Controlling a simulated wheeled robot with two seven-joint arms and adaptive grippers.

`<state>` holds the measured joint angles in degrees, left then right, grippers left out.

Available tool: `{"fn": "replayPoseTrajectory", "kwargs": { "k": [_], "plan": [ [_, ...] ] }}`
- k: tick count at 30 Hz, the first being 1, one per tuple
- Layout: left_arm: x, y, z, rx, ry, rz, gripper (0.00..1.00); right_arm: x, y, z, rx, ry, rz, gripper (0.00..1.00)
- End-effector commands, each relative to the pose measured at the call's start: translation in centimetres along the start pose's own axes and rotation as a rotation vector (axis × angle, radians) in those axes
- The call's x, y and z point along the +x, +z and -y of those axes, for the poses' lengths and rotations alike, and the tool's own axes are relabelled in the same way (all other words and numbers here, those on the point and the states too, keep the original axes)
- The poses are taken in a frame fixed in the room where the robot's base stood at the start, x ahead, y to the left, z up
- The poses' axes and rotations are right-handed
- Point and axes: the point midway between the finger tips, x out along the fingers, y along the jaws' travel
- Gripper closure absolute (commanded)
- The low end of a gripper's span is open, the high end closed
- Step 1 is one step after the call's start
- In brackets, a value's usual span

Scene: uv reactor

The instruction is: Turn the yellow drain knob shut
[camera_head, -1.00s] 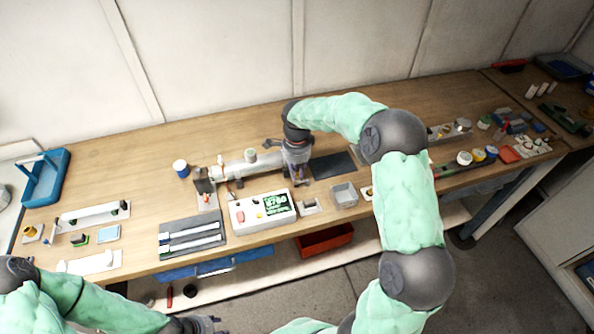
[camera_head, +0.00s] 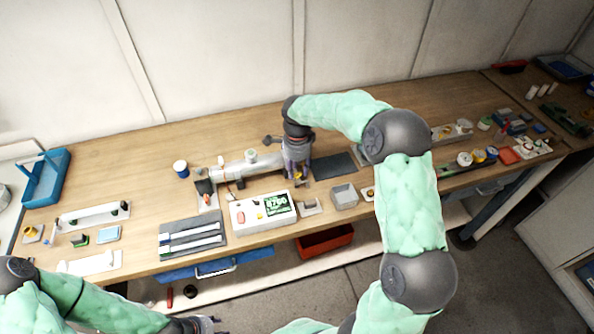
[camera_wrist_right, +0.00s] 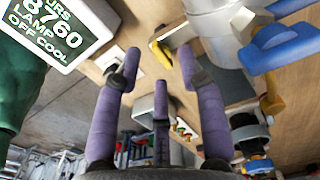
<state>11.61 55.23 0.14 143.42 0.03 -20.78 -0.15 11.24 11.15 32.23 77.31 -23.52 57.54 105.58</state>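The yellow drain knob (camera_wrist_right: 161,53) shows in the right wrist view, below the white-grey reactor body (camera_wrist_right: 207,20). It lies in the gap between the purple fingertips of my right gripper (camera_wrist_right: 160,66), with no clear contact visible. The fingers are spread apart. My left gripper (camera_head: 207,325) is at the bottom edge, partly cut off, far from the reactor.
A blue handle (camera_wrist_right: 282,46) and a brass fitting (camera_wrist_right: 271,98) sit close to the right finger. A white control box (camera_head: 250,216) with a lit display stands in front of the reactor. A grey bin (camera_head: 344,197) and a dark mat (camera_head: 333,166) are to the right.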

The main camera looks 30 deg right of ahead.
Motion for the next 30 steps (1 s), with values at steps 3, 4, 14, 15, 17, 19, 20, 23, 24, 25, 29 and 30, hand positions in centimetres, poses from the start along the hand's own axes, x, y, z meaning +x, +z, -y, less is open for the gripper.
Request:
{"fn": "replayPoseTrajectory", "kwargs": {
  "k": [3, 4, 14, 15, 17, 19, 20, 23, 24, 25, 29, 30],
  "plan": [
    [0.0, 0.0, 0.0, 0.000, 0.000, 0.000, 0.60, -2.4, 0.0, 0.1, 0.001, -0.005, 0.001, 0.60],
    [0.0, 0.0, 0.0, 0.000, 0.000, 0.000, 0.60, -3.1, 0.1, 0.1, 0.001, -0.006, 0.001, 0.60],
    [0.0, 0.0, 0.0, 0.000, 0.000, 0.000, 0.60, -8.8, 0.1, 0.1, 0.000, -0.004, 0.001, 0.60],
    [0.0, 0.0, 0.0, 0.000, 0.000, 0.000, 0.60, -9.2, 0.1, 0.1, 0.000, -0.003, 0.001, 0.60],
    [0.0, 0.0, 0.0, 0.000, 0.000, 0.000, 0.60, -9.8, 0.0, 0.1, 0.000, -0.003, 0.001, 0.60],
    [0.0, 0.0, 0.0, 0.000, 0.000, 0.000, 0.60, -10.2, 0.0, 0.1, 0.001, -0.003, 0.001, 0.60],
    [0.0, 0.0, 0.0, 0.000, 0.000, 0.000, 0.60, -10.3, 0.0, 0.1, 0.000, -0.003, 0.001, 0.60],
    [0.0, 0.0, 0.0, 0.000, 0.000, 0.000, 0.60, -10.5, 0.0, 0.1, 0.000, -0.002, 0.001, 0.60],
    [0.0, 0.0, 0.0, 0.000, 0.000, 0.000, 0.60, -10.5, 0.0, 0.0, 0.000, -0.002, 0.001, 0.60],
    [0.0, 0.0, 0.0, 0.000, 0.000, 0.000, 0.60, -10.5, 0.0, 0.0, 0.000, -0.002, 0.001, 0.60],
    [0.0, 0.0, 0.0, 0.000, 0.000, 0.000, 0.60, -10.4, 0.0, 0.1, 0.000, -0.002, 0.001, 0.60],
    [0.0, 0.0, 0.0, 0.000, 0.000, 0.000, 0.60, -10.4, 0.0, 0.0, 0.000, -0.002, 0.001, 0.60]
  ]
}}
